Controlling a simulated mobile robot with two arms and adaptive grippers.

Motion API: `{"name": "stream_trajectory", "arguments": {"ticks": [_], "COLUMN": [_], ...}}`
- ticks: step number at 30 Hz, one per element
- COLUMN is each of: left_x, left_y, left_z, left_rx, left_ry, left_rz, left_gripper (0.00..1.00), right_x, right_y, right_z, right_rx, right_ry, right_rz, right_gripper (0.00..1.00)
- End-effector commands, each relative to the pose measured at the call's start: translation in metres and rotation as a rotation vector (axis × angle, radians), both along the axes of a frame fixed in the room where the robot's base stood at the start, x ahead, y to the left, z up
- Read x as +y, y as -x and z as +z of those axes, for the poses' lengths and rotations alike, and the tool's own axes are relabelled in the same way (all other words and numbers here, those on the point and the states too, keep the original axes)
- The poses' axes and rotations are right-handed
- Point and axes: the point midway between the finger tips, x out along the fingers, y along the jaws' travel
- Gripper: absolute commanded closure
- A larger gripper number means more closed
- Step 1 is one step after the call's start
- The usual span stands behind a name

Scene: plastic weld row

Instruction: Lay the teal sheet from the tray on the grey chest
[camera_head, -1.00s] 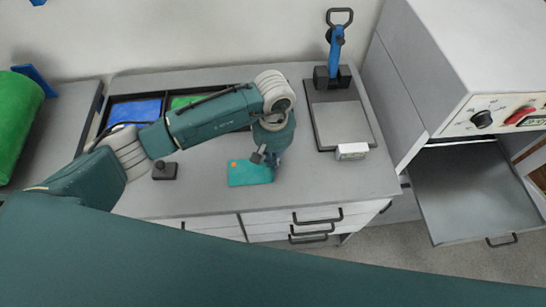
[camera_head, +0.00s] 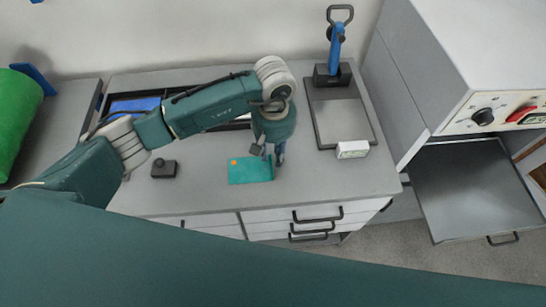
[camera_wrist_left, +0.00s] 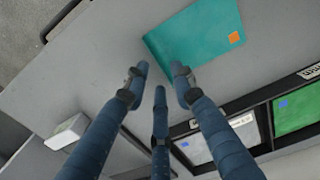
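The teal sheet (camera_head: 247,171), with a small orange patch in one corner, lies flat on the top of the grey chest (camera_head: 330,185), near its front. My left gripper (camera_head: 268,155) is over the sheet's right end, its fingers apart and empty. In the left wrist view the sheet (camera_wrist_left: 200,38) lies just beyond the spread fingertips (camera_wrist_left: 159,72), with nothing between them. The black tray (camera_wrist_left: 262,120) beside it holds a green sheet and a pale sheet in separate compartments. In the head view my left arm covers much of the tray. My right gripper is not seen.
A small dark block (camera_head: 164,169) sits left of the sheet. A blue-handled press (camera_head: 335,55) with a grey plate and a white box (camera_head: 352,149) stand at the right. A cabinet with an open flap (camera_head: 475,190) is further right.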

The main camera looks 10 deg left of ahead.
Motion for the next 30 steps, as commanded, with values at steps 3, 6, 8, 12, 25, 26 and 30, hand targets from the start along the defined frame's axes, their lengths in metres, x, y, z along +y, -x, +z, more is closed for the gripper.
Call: {"name": "stream_trajectory", "arguments": {"ticks": [3, 6, 8, 12, 25, 26, 30], "left_x": [0.0, 0.0, 0.0, 0.0, 0.0, 0.0, -0.001], "left_y": [-0.002, -0.002, -0.002, -0.001, 0.0, 0.0, 0.0], "left_z": [0.026, 0.048, 0.06, 0.081, 0.095, 0.095, 0.095], "left_rx": [-0.008, -0.005, -0.005, -0.003, 0.001, 0.001, 0.0], "left_ry": [0.002, 0.001, 0.001, 0.0, 0.0, 0.0, 0.0], "left_rz": [-0.002, -0.001, -0.001, -0.001, 0.0, 0.0, 0.0], "left_gripper": [0.75, 0.75, 0.75, 0.75, 0.75, 0.75, 0.75], "right_x": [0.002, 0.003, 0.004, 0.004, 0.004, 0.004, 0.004], "right_y": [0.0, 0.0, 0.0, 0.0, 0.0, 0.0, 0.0], "right_z": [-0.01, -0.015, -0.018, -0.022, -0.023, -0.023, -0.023], "right_rx": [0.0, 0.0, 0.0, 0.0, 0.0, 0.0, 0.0], "right_ry": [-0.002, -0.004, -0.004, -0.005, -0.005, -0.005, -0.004], "right_rz": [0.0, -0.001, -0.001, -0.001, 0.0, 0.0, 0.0], "right_gripper": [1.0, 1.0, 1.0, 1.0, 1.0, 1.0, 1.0]}}
